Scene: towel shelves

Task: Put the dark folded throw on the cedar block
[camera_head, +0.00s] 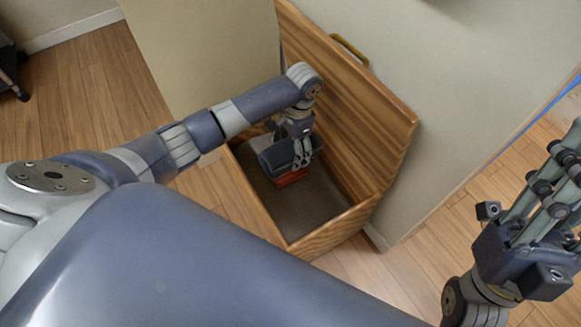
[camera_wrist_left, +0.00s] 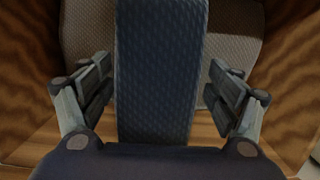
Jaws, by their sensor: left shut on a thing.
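The dark folded throw (camera_head: 277,157) is inside the open wooden chest, held by my left gripper (camera_head: 302,158). In the left wrist view the throw (camera_wrist_left: 160,75) is a dark blue textured strip running between the two fingers (camera_wrist_left: 160,95). A reddish block (camera_head: 292,178), which looks like the cedar block, shows just below the throw and gripper. The throw hides most of it, and I cannot tell if they touch. My right gripper (camera_head: 545,195) is at the right edge, far from the chest, its fingertips partly cut off.
The wooden chest (camera_head: 318,240) has its lid (camera_head: 372,112) raised against the wall. Its grey-brown floor (camera_head: 310,208) is bare in front of the block. A beige panel (camera_head: 205,50) stands at the chest's left. Wooden floor lies around.

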